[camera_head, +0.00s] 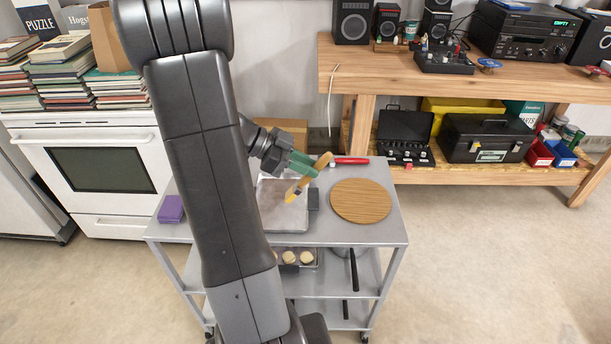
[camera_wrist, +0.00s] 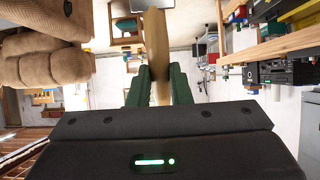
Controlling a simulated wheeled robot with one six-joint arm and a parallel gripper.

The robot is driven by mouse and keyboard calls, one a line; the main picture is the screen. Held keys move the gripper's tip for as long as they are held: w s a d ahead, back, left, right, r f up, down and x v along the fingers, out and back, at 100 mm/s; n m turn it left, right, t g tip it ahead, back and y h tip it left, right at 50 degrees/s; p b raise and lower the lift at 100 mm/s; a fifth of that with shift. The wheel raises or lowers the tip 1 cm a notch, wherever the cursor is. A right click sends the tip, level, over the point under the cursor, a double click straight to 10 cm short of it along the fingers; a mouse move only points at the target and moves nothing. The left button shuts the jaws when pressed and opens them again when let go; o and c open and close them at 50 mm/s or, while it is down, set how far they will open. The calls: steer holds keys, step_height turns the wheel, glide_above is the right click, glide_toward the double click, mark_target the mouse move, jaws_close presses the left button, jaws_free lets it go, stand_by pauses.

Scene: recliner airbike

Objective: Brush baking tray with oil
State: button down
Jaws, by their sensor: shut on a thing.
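My gripper (camera_head: 309,168) has green fingers and is shut on the wooden handle of a brush (camera_head: 298,188). I cannot tell whether the bristles touch the tray. The baking tray (camera_head: 270,215) is grey and flat and lies on the top of a metal cart, partly hidden by my arm. In the wrist view the brush handle (camera_wrist: 156,45) stands between the two green fingers of my gripper (camera_wrist: 160,75).
On the cart top (camera_head: 330,235), a round wooden board (camera_head: 360,200) lies right of the tray, with a red-handled tool (camera_head: 350,160) behind it. A purple block (camera_head: 171,209) sits at the left. A white oven (camera_head: 100,172) and a wooden workbench (camera_head: 450,80) stand behind.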

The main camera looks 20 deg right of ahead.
steer(key=shift+d+r, duration=0.4)
steer(key=shift+d, duration=0.3)
steer(key=shift+f+b, duration=0.5)
steer(key=shift+f, duration=1.95)
